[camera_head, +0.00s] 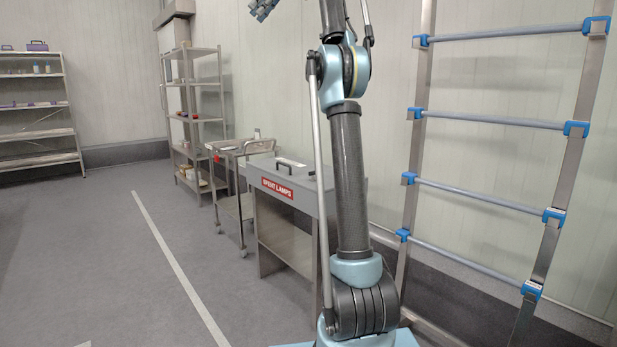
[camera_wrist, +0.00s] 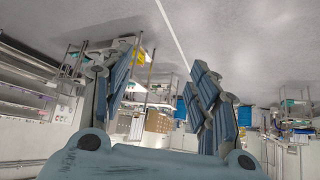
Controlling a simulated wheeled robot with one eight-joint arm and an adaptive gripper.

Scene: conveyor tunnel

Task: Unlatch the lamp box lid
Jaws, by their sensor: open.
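The lamp box (camera_head: 325,190) is a grey metal case with a red "SPENT LAMPS" label (camera_head: 277,188) on its front. It stands on a metal stand against the wall. Its lid (camera_head: 283,171) looks closed and carries a dark handle (camera_head: 291,163). My arm hides part of the box's right side, and I cannot make out the latch. My gripper shows partly at the top edge of the head view (camera_head: 262,8), high above the box and apart from it. In the wrist view my gripper (camera_wrist: 163,75) is open with nothing between its fingers; the box cannot be identified there.
A steel cart (camera_head: 240,155) stands just left of the box, with a tall shelf rack (camera_head: 193,118) behind it. Another shelf (camera_head: 40,110) is at far left. A ladder-like rack with blue clamps (camera_head: 490,122) leans at the right wall. The floor at left is clear.

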